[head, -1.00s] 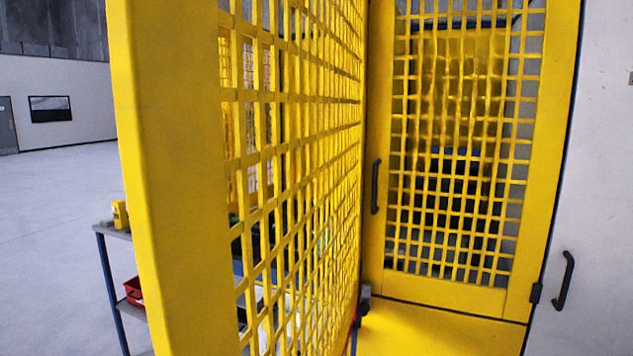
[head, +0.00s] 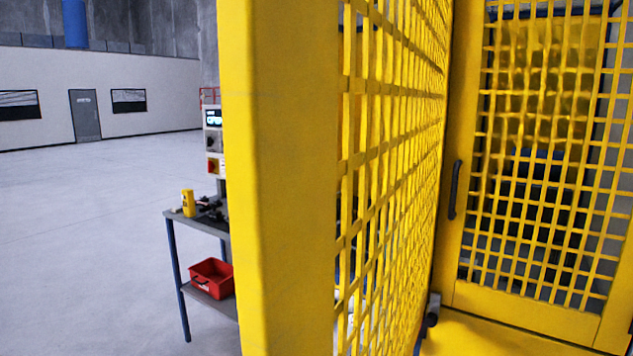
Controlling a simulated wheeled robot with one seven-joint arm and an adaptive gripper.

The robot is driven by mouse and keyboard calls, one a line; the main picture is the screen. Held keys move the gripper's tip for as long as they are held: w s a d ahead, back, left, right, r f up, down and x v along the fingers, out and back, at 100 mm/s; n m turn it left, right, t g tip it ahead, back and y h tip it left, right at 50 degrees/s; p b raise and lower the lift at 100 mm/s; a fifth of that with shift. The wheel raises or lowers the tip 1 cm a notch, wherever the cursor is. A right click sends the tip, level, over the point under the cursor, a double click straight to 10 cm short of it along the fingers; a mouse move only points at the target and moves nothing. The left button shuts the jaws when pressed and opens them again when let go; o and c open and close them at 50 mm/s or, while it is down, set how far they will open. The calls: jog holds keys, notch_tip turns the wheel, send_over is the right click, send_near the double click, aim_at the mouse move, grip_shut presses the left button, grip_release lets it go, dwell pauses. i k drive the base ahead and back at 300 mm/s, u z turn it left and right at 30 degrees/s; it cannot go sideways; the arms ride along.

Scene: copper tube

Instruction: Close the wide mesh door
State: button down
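A wide yellow mesh door (head: 285,180) stands open in the head view, seen nearly edge-on close to me. Its thick free edge fills the middle of the picture, and its mesh runs back toward the yellow enclosure. A second yellow mesh panel (head: 478,285) with a dark vertical handle (head: 454,190) is at the right, facing me, and looks shut. My gripper is not in view.
A grey cart (head: 178,275) stands left of the door's edge, with a yellow device (head: 188,203) on top and a red bin (head: 211,276) on its lower shelf. A control box (head: 212,140) is partly hidden behind the door. Open grey floor (head: 90,250) lies at the left.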

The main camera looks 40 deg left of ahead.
aim_at(281, 82)
jog(key=u, duration=0.8)
